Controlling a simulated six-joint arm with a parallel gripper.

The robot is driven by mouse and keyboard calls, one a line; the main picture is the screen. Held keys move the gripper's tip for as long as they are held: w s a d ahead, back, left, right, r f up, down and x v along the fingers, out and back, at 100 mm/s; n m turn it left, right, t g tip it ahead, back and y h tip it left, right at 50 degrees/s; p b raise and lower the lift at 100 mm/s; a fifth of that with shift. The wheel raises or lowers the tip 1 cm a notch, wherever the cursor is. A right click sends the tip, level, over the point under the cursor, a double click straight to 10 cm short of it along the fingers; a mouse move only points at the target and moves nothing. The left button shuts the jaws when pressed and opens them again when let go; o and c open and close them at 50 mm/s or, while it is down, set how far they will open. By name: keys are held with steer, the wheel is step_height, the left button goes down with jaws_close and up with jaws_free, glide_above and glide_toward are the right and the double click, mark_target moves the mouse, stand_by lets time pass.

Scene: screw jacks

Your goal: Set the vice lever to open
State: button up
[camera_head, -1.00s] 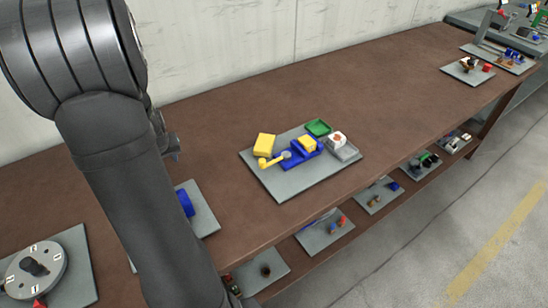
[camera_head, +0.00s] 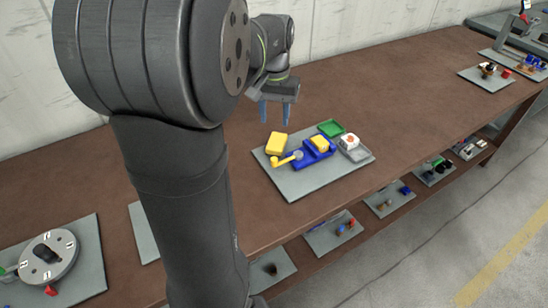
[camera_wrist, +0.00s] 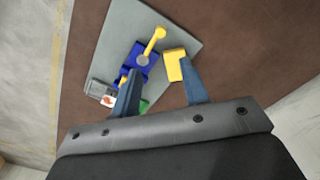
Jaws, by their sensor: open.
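The blue vice (camera_head: 312,152) stands on a grey board on the bench, with a yellow block (camera_head: 320,143) at its jaws. Its yellow lever (camera_head: 284,160) points to the left in the head view, out from a grey hub. In the wrist view the lever (camera_wrist: 154,40) reaches up and right from the blue vice body (camera_wrist: 139,62). My gripper (camera_head: 276,113) is open and empty. It is above the board's far left edge, behind the vice and apart from it. In the wrist view my gripper's fingers (camera_wrist: 160,95) partly hide the vice's lower side.
On the same board (camera_head: 295,188) are a loose yellow block (camera_head: 277,142), a green tray (camera_head: 331,128) and a grey tray (camera_head: 360,154) holding a white piece with a red mark (camera_head: 349,141). A dial board (camera_head: 85,250) lies at left.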

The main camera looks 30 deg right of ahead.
mark_target(274, 159)
step_height(274, 159, down, 16)
steer(key=shift+r, duration=0.1)
stand_by(0.4)
jaws_close()
